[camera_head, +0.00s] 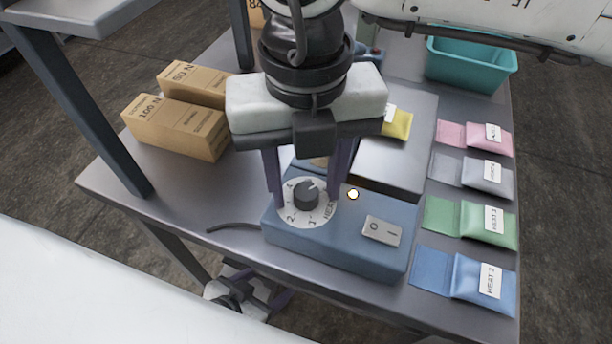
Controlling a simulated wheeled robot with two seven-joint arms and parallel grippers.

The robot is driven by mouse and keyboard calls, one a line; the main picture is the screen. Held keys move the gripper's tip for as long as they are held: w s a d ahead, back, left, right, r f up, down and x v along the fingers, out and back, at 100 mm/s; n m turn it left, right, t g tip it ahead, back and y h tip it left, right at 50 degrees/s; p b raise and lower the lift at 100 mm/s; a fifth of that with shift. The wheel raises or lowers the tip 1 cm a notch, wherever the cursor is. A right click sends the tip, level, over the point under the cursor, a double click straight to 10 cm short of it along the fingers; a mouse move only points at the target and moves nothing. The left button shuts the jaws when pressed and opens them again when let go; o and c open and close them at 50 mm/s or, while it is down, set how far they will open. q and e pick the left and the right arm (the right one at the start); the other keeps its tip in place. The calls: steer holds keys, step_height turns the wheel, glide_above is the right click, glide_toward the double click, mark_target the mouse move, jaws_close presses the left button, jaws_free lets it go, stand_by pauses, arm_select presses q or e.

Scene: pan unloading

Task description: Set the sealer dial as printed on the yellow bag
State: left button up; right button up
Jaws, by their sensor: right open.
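The blue sealer (340,240) stands on the table's front part. Its white dial plate (292,215) shows the numbers 1, 2 and 4 and the word HEAT; the rest is hidden. The dark round knob (305,194) has a pale mark that appears to point up and right. My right gripper (306,203) points down, open, with one finger on each side of the knob, apparently apart from it. The yellow bag (398,125) lies behind, partly covered by the gripper; its label is too small to read. My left gripper (250,292) is low, by the table's front edge, partly hidden.
Pink (489,138), grey (486,174), green (488,222) and blue (485,279) bags line the right side. A teal bin (470,64) stands at the back right. Cardboard boxes (175,126) stand at the left. The sealer has a rocker switch (382,230) and a bright lamp (353,194).

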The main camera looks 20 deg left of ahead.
steer(key=shift+c, duration=0.4)
steer(key=c, duration=1)
steer(key=shift+o, duration=0.2)
